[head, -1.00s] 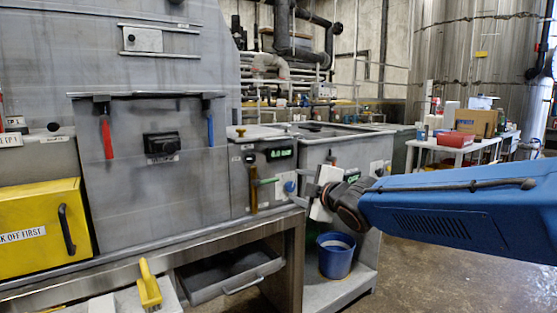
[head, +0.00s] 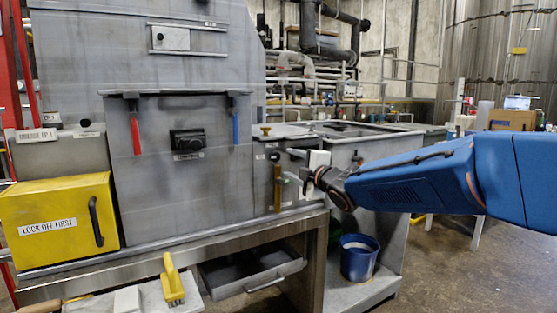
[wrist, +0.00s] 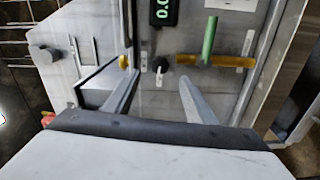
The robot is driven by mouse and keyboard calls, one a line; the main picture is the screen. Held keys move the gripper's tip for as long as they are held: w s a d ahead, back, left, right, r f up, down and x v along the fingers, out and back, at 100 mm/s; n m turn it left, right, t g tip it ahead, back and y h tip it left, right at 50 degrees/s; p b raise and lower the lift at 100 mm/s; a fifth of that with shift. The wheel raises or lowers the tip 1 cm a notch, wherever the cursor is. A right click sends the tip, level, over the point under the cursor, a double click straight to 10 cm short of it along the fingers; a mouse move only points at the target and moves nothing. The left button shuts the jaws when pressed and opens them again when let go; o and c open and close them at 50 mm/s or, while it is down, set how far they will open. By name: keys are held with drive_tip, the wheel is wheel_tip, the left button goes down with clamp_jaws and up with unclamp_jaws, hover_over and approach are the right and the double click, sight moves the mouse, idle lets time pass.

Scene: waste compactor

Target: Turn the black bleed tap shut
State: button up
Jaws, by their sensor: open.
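The black tap (wrist: 161,62), a small black knob with a pale lever, sits on the grey panel in the wrist view. It lies just past the fingertips, roughly between their lines, with no contact visible. It also shows as a small dark knob in the head view (head: 275,156). My gripper (wrist: 158,78) is open and empty, its two fingers pointing at the panel. In the head view my gripper (head: 289,165) is in front of the panel and hides part of it.
A brass tube (wrist: 198,62) with a green lever (wrist: 209,40) is beside the right finger. A brass knob (wrist: 124,62) is by the left fingertip. A green-lit display (wrist: 163,10) is above. A blue bucket (head: 358,260) stands on the low shelf.

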sight(276, 158)
drive_tip(key=x, duration=0.9)
drive_tip(key=shift+s, duration=0.1)
drive_tip(key=shift+c, duration=0.4)
drive_tip(key=c, duration=1)
